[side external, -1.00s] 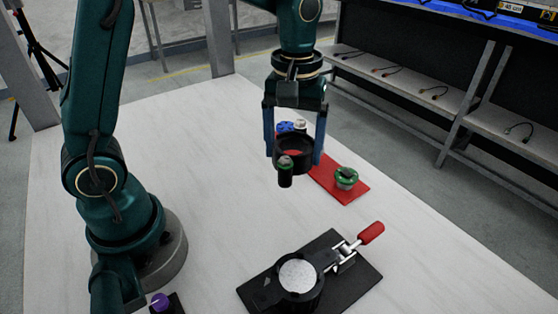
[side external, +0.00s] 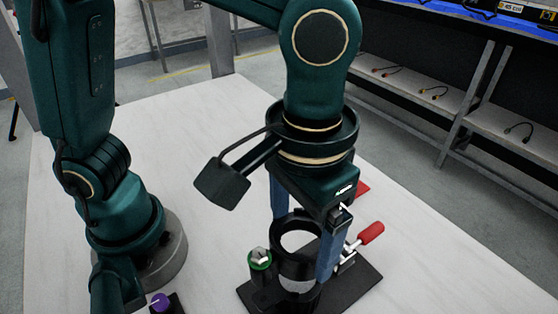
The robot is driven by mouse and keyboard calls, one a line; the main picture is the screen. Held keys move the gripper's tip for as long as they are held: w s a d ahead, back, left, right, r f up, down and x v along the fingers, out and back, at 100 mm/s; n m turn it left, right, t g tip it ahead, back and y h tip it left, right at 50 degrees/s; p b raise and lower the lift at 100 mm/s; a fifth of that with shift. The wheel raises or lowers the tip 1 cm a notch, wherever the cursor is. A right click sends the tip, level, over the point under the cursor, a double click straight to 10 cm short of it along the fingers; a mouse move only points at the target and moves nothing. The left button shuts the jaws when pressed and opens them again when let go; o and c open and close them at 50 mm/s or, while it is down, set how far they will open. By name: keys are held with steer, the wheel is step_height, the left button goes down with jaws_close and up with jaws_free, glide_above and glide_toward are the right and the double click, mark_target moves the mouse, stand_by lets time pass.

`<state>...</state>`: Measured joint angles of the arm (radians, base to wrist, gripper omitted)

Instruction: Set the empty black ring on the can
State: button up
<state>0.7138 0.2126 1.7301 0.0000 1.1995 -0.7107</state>
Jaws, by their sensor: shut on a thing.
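My gripper (side external: 302,242) is shut on the black ring (side external: 297,268), with a blue finger on each side. The ring has an open middle, through which a pale surface shows.
The fixture's black base plate (side external: 366,284) carries a clamp with a red handle (side external: 371,232), close to the right finger. A purple knob (side external: 160,302) is at the front left.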

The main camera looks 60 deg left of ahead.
steer(key=shift+f, duration=2.7)
steer(key=shift+f, duration=0.15)
steer(key=o, duration=0.9)
steer(key=shift+o, duration=0.6)
steer(key=shift+r, duration=2.6)
